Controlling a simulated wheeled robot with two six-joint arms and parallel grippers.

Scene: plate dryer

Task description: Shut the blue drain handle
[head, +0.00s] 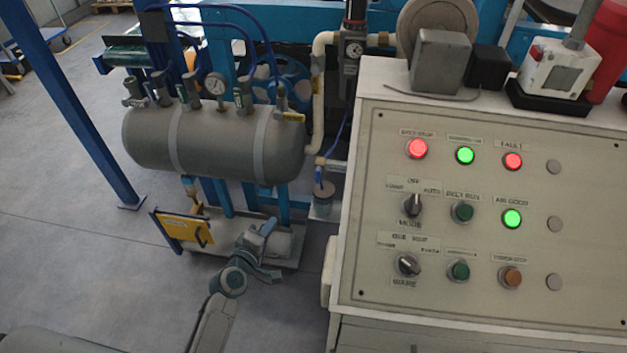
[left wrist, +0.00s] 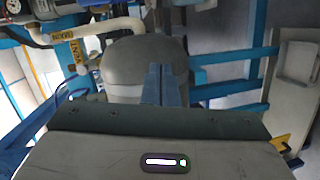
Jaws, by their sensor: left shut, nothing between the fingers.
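A small blue handle (head: 319,172) shows on the pipework to the right of the grey tank, just above a small dark pot (head: 323,192); I cannot clearly tell its angle. My left gripper (head: 268,228) is below the tank, lower and to the left of that handle, and apart from it. Its bluish fingers are shut and empty; they also show together in the left wrist view (left wrist: 165,84), in front of a rounded grey body. My right gripper is out of view.
The grey tank (head: 205,145) with a gauge and valves hangs above my left gripper. A control panel (head: 470,200) with lit lamps stands at the right. A yellow plate (head: 182,230) stands left of the gripper. Open floor lies at the left.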

